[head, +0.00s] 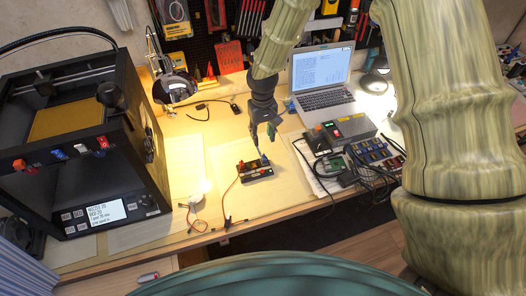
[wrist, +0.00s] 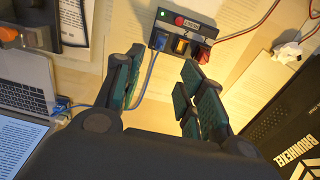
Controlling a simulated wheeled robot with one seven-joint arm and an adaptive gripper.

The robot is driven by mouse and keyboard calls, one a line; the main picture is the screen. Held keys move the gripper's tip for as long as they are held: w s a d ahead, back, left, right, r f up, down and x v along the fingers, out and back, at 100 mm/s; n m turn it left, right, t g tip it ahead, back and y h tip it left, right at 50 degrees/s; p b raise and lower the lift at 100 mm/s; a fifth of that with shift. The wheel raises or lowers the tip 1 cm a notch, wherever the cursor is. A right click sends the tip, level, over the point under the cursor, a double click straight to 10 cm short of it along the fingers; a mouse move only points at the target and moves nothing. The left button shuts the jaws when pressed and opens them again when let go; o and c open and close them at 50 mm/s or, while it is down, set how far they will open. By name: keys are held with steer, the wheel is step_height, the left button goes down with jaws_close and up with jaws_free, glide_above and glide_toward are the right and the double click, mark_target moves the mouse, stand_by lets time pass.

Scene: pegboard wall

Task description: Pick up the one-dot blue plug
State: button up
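A small black panel block (head: 255,171) lies on the workbench, and it is at the top of the wrist view (wrist: 182,36). A blue plug (wrist: 158,40) stands at the block's left end in the wrist view, with a blue cable trailing from it. In the head view, a blue plug (head: 264,160) shows at the block's right end. Its dot marking is too small to read. My gripper (head: 263,145) hangs just above the block. In the wrist view my gripper (wrist: 160,68) has its teal-padded fingers apart with nothing held between them.
A laptop (head: 322,80) stands behind at the right, with a grey power supply (head: 345,130) and cables nearer. A black 3D printer (head: 80,150) fills the left. Paper sheets lie around the block.

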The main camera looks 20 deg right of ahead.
steer(key=p, duration=0.1)
glide_above(264, 156)
steer(key=f, duration=0.4)
steer(key=shift+w+f, duration=0.3)
steer(key=shift+f, duration=0.05)
steer(key=shift+s+f+p, duration=0.2)
steer(key=shift+f+p, duration=0.25)
steer(key=shift+p, duration=0.1)
steer(key=shift+f+p, duration=1.2)
steer(key=shift+f, duration=1.2)
steer(key=shift+s, duration=0.1)
steer(key=c, duration=0.8)
steer(key=shift+c, duration=0.3)
steer(key=shift+r, duration=0.15)
jaws_close()
